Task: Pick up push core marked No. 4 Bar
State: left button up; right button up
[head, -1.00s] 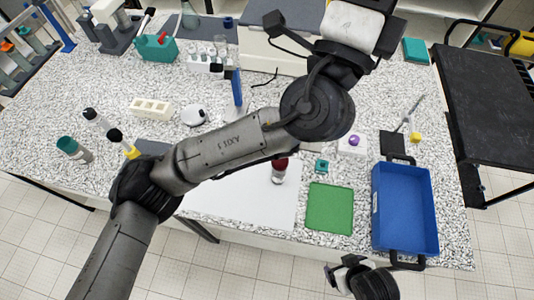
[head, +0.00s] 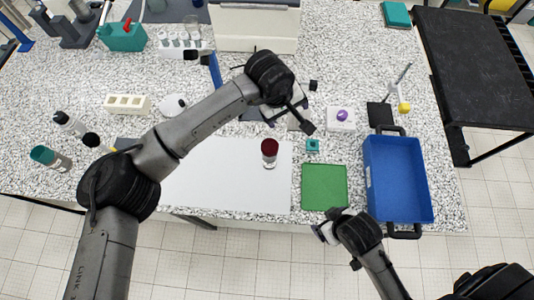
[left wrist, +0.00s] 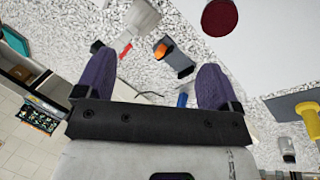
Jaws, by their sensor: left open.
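No marking reading No. 4 Bar is legible in either view, so I cannot tell which thing is the push core. A clear container with a dark red top (head: 269,148) stands on the white sheet (head: 215,175). A dark red round top (left wrist: 219,16) also shows in the left wrist view. My left gripper (head: 287,112) is above the bench, behind the red-topped container in the head view. Its two purple fingers (left wrist: 152,76) are apart, with nothing held between them. My right gripper (head: 325,230) hangs by the front edge, its fingers unclear.
A green mat (head: 324,187) and a blue tray (head: 397,180) lie at the right front. A small teal block (head: 312,146) and a white block with a purple knob (head: 341,117) stand nearby. Capped bottles (head: 51,158) stand at left. My left arm crosses the bench.

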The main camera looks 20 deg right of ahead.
pick_arm(q)
jog(key=a+m+y, duration=0.4)
jog(key=a, duration=0.1)
jog(key=m+p, duration=0.2)
send_over(270, 146)
jog(key=shift+g, duration=0.3)
jog(key=f, duration=0.9)
jog(key=shift+w+a+f, duration=0.1)
jog(key=shift+w+a, duration=0.05)
jog(key=shift+w, duration=0.05)
jog(key=f+p, duration=0.1)
jog(key=f, duration=0.3)
jog(key=shift+s, duration=0.2)
jog(key=shift+f, duration=0.7)
jog(key=c, duration=1.5)
jog(key=shift+c, duration=0.4)
jog(key=shift+r, duration=0.2)
